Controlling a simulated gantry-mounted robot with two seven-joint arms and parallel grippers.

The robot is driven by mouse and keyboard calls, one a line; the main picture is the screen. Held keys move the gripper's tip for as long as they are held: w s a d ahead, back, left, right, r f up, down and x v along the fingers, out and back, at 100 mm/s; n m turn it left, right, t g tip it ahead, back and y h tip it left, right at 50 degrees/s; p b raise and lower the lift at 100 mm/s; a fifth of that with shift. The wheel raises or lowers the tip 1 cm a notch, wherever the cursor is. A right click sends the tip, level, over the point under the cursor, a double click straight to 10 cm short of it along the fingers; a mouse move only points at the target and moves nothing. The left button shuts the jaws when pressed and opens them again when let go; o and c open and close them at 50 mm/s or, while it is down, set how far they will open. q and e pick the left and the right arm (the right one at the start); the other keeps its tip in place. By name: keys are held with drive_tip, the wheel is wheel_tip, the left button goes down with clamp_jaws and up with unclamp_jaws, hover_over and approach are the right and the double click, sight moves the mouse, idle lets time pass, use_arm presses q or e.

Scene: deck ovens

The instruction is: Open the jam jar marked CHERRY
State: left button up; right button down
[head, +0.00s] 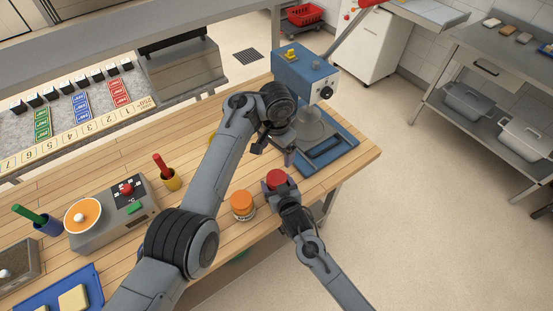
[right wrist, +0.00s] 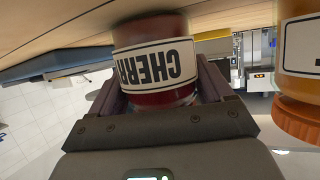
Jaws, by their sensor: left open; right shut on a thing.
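The jam jar marked CHERRY (right wrist: 155,66) has a white label and dark red contents. It is upside down in the right wrist view. In the head view its red lid (head: 277,178) shows near the table's front edge. My right gripper (head: 282,190) is shut on the jar, with a finger on either side in the right wrist view. My left gripper (head: 273,150) is open and empty, pointing down just behind and above the red lid. Whether the jar rests on the table or is slightly lifted I cannot tell.
A jar with an orange lid (head: 242,200) stands close to the left; it also shows in the right wrist view (right wrist: 298,112). A blue tray (head: 330,150) and a blue machine (head: 305,72) are behind to the right. A grey control box (head: 112,222) is further left.

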sight(276, 177)
use_arm(q)
wheel_tip(276, 177, up, 4)
drive_tip(key=w+m+t, duration=0.1)
drive_tip(key=w+m, duration=0.1)
drive_tip(key=m, duration=1.2)
drive_tip(key=s+f+m, duration=0.1)
drive_tip(key=f+m, duration=0.1)
drive_tip(key=s+f+m+g, duration=0.1)
drive_tip(key=m, duration=0.1)
drive_tip(key=s+f+m, duration=0.2)
drive_tip(key=shift+f+m+g, duration=0.3)
drive_tip(key=shift+f+g, duration=0.05)
drive_tip(key=shift+g, duration=0.05)
drive_tip(key=shift+s+f, duration=0.1)
drive_tip(key=shift+f, duration=3.85)
drive_tip(key=c, duration=1.1)
drive_tip(key=n, duration=0.3)
drive_tip(key=o, duration=1.2)
